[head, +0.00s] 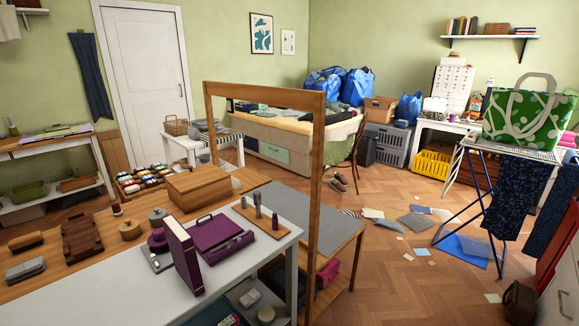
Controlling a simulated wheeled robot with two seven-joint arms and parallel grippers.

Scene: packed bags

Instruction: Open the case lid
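A flat purple case (215,232) with a dark handle on top lies on the white and wood table in the foreground. It looks shut. A brown wooden case (82,238) with a handle on its upper side lies further left on the same table and also looks shut. I cannot tell for sure which one is the case meant. A tall purple box or binder (181,255) stands upright just left of the purple case and is close to it. Neither of my grippers is in view.
A wooden frame (315,200) rises behind the purple case. The white tabletop (110,300) is clear in front.

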